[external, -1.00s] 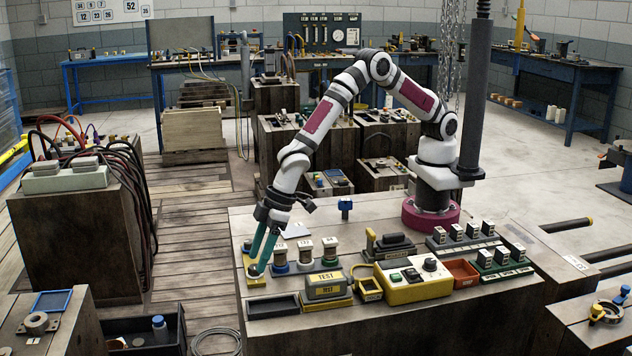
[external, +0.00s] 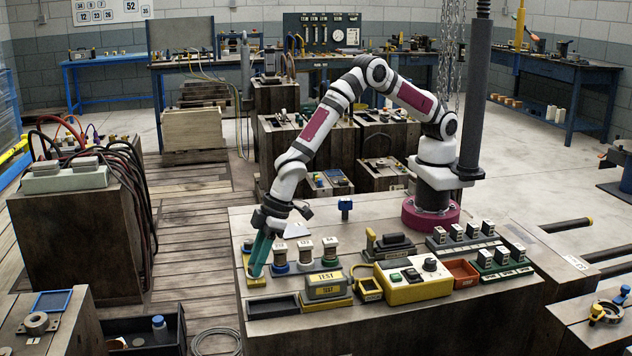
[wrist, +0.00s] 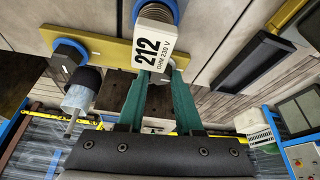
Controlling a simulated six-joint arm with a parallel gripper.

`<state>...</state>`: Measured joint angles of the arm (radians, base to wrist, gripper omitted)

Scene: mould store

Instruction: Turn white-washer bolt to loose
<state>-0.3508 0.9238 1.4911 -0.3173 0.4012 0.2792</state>
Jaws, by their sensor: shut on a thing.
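My gripper (external: 257,270) points down at the yellow plate (external: 250,281) at the table's left edge. In the wrist view its teal fingers (wrist: 160,78) are close together by the plate (wrist: 110,46). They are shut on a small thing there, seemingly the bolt. It is mostly hidden behind a white block marked 212 (wrist: 152,42), and I cannot make out a white washer.
White-topped posts (external: 305,246) stand close to the right of my gripper. A black tray (external: 272,306), a yellow TEST block (external: 326,285) and a yellow control box (external: 416,287) lie along the front. A blue-topped piece (external: 345,205) stands behind. Some tabletop at the back left is clear.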

